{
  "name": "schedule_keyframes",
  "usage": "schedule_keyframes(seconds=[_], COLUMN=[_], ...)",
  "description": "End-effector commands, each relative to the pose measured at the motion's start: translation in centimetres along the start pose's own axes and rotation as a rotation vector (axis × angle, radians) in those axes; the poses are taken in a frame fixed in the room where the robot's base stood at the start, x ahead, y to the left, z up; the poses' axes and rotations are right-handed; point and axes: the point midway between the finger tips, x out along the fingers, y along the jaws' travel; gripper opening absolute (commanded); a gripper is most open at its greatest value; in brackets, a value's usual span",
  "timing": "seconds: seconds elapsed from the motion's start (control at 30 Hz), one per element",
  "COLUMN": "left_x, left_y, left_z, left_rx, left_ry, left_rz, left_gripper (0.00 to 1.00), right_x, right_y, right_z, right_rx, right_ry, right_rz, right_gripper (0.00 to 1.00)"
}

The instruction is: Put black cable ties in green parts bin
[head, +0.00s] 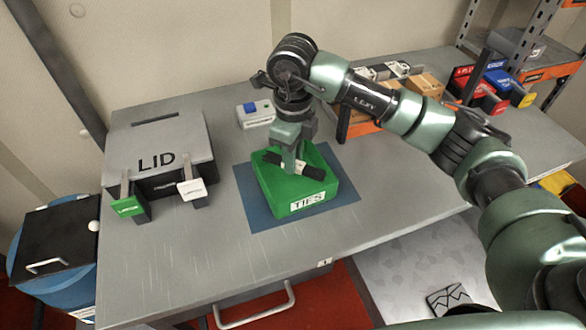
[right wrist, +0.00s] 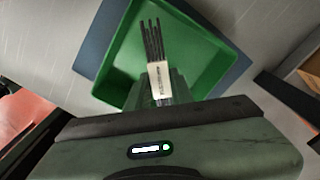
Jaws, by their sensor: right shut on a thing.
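The green parts bin (head: 275,206), with a white TIES label on its front, sits on a blue mat (head: 243,186) on the grey workbench. My right gripper (head: 289,168) points down over the bin, shut on the bundle of black cable ties (head: 313,172). A pale band wraps the bundle. In the right wrist view the ties (right wrist: 152,40) stick out from the fingers above the bin's open inside (right wrist: 195,50). I cannot tell whether they touch the bin. The bin floor that shows is empty. My left gripper is not in view.
A grey box marked LID (head: 160,140) with a green and a white tag stands at the left. A small white device with a blue button (head: 253,112) is behind the bin. Coloured bins (head: 480,85) and a shelf are at the back right. The front bench is clear.

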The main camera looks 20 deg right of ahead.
Motion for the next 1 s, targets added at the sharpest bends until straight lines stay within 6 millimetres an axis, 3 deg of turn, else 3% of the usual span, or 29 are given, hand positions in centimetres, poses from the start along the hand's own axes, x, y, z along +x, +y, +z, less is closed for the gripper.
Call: schedule_keyframes(seconds=[0.1,0.43,0.8,0.83,0.9,1.0], left_x=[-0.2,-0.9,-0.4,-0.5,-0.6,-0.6], left_y=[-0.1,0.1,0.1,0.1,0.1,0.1], left_z=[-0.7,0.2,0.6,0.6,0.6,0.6], left_rx=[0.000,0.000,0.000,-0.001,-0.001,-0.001], left_ry=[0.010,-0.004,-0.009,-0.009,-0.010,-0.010], left_rz=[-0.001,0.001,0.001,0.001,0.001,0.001], left_gripper=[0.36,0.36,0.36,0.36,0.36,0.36], right_x=[0.8,4.8,5.5,5.4,5.3,5.3], right_y=[0.0,0.0,0.0,0.0,0.0,0.0], right_z=[0.0,0.0,0.0,0.0,0.0,0.0], right_rx=[0.000,0.000,0.000,0.000,0.000,0.000], right_ry=[0.001,0.002,0.000,0.000,0.000,0.000], right_rz=[0.001,0.001,0.000,0.000,0.000,0.000], right_gripper=[0.00,0.00,0.00,0.27,0.44,0.44])
